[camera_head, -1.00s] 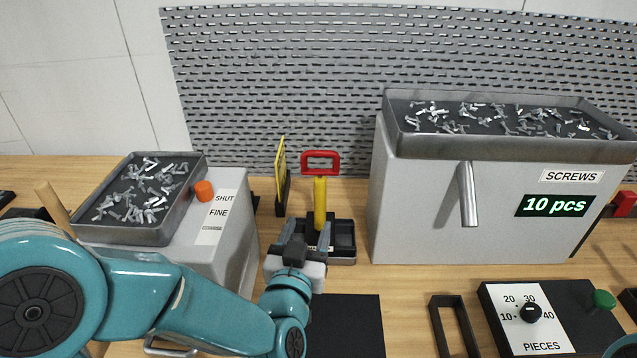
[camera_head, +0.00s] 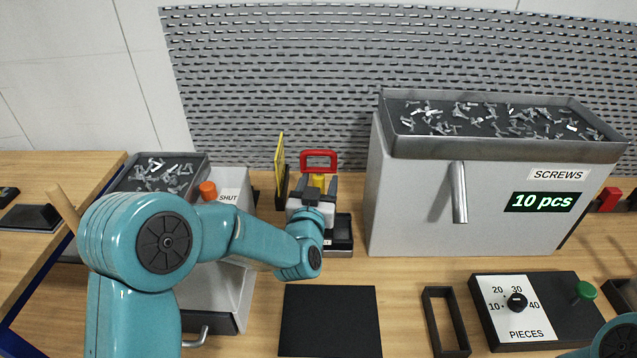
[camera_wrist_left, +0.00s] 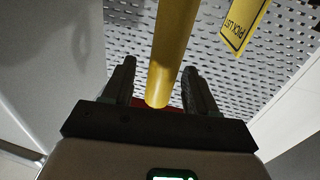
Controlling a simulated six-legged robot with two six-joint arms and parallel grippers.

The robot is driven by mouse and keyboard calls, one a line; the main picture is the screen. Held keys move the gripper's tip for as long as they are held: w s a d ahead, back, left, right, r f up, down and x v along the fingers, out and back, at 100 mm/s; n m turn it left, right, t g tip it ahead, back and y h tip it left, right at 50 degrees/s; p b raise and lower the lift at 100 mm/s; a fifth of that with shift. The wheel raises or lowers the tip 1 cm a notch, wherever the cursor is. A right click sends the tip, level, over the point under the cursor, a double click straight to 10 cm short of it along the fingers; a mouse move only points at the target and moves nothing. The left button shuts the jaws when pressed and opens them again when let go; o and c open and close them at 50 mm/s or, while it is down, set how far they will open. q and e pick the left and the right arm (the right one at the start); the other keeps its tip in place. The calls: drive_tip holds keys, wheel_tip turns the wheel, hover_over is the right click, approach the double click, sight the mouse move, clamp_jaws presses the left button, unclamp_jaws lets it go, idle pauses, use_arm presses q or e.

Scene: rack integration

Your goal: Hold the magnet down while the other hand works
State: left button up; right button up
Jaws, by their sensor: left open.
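The magnet is a yellow rod (camera_head: 318,181) with a red loop handle (camera_head: 318,157). It stands at the black tray (camera_head: 343,226) in front of the pegboard. My left gripper (camera_head: 320,187) is open at the rod, just below the handle, and hides most of the rod in the head view. In the left wrist view the yellow rod (camera_wrist_left: 170,50) runs between the two spread fingers of the left gripper (camera_wrist_left: 158,82), with a bit of red behind it. I cannot tell if either finger touches it. My right gripper is out of view.
A grey screw dispenser (camera_head: 410,205) reading 10 pcs stands right of the tray. A smaller dispenser (camera_head: 232,185) with an orange knob is at left. A yellow card (camera_head: 280,152) stands close left of the magnet. A black mat (camera_head: 330,320) lies bare in front.

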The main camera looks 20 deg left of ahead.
use_arm(q)
clamp_jaws()
drive_tip(key=shift+s+f, duration=0.1)
drive_tip(key=shift+f, duration=0.1)
idle(1.2)
